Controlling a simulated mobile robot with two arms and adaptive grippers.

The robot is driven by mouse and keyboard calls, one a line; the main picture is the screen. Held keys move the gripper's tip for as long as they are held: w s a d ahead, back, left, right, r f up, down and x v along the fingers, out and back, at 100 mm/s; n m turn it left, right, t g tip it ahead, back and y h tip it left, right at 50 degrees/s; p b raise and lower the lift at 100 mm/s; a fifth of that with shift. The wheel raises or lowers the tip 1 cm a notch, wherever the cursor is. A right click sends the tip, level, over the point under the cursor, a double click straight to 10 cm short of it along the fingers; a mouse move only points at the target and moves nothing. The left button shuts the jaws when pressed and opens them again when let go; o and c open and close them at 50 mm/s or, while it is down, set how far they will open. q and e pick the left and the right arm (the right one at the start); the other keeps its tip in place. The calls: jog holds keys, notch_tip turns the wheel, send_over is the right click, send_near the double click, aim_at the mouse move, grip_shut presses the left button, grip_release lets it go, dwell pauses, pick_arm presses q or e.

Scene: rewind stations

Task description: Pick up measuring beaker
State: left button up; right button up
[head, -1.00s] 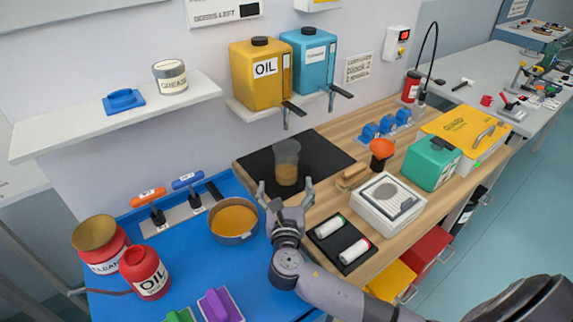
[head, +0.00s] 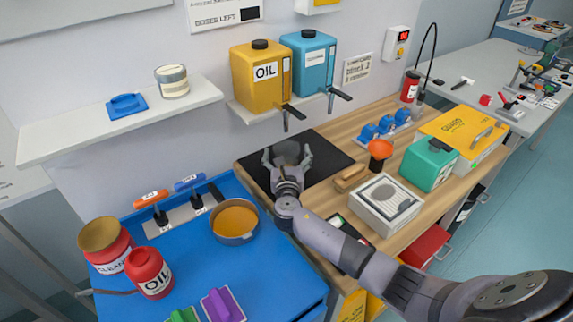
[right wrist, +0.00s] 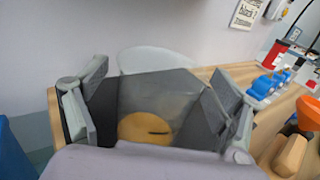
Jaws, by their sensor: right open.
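The measuring beaker (head: 288,149) is a clear grey cup standing on the dark mat (head: 325,154) below the dispensers. In the right wrist view the beaker (right wrist: 160,95) shows between the fingers, with amber liquid low inside. My right gripper (head: 287,159) is open, with one finger on each side of the beaker. I cannot tell whether the fingers touch it. My wrist hides its lower part in the head view. My left gripper is not in view.
A yellow oil dispenser (head: 262,75) and a blue dispenser (head: 307,65) hang above with taps jutting out. A pan of amber liquid (head: 235,220) stands on the blue mat (head: 255,275) at left. A brush (head: 351,177) and a white box (head: 388,203) are to the right.

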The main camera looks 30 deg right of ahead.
jog(key=c, duration=1.7)
jog(key=shift+r, duration=0.1)
jog(key=shift+c, duration=1.1)
jog(key=shift+w+d+r, duration=0.1)
